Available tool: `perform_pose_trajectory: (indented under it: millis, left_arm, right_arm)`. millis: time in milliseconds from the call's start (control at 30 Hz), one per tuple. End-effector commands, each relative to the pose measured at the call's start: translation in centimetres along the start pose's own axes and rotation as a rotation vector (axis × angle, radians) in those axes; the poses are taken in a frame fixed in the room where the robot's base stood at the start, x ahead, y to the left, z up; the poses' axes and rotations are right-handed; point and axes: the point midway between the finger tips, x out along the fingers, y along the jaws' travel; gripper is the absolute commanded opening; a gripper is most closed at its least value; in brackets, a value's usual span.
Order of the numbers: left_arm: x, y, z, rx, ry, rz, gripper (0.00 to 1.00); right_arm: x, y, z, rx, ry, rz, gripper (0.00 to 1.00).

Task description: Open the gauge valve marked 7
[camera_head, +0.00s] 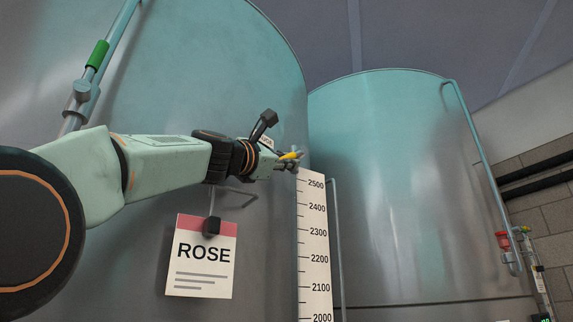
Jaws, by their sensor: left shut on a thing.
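My left gripper (287,163) reaches in from the left across the front of the near steel tank (270,70). It is shut on a small yellow handle (291,155) just above the top of the white level scale (313,245). The handle is mostly hidden by the fingers, and how far it is turned cannot be told. No number 7 can be read on it. The scale shows 2500 near its top and runs down to 2000. My right gripper is not in view.
A ROSE sign (201,279) hangs on the near tank below my forearm. A second tank (385,180) stands at the right, with a pipe and a red fitting (503,240). A pipe with a green band (97,54) runs at the upper left.

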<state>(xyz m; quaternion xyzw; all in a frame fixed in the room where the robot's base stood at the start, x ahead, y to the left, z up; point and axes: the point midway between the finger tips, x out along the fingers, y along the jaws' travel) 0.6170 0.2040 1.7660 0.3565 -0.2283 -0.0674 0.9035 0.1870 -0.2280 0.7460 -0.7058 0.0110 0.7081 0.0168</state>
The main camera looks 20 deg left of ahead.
Motion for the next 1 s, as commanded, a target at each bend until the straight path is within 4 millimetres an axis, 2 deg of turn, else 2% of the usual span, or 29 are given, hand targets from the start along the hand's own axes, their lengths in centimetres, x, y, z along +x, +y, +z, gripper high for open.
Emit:
perform_pose_trajectory:
  millis: [33,233,267,533,833,1000]
  left_arm:
    - [0.2,-0.7,-0.5,0.002,0.006,-0.017,0.00]
    - [0.2,-0.7,-0.5,0.003,0.007,-0.017,0.00]
    - [0.2,-0.7,-0.5,0.003,0.007,-0.017,0.17]
    - [0.1,-0.4,-0.2,0.002,0.004,-0.011,0.40]
    - [0.1,-0.2,-0.1,0.002,0.003,-0.008,0.40]
    - [0.1,0.2,0.3,0.012,0.017,-0.027,0.40]
  right_arm:
    - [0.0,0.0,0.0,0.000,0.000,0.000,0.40]
    - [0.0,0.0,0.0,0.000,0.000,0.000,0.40]
    - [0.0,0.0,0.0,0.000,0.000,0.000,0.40]
    - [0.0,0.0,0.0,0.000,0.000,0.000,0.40]
    - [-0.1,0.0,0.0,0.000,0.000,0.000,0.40]
    - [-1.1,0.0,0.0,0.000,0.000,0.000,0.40]
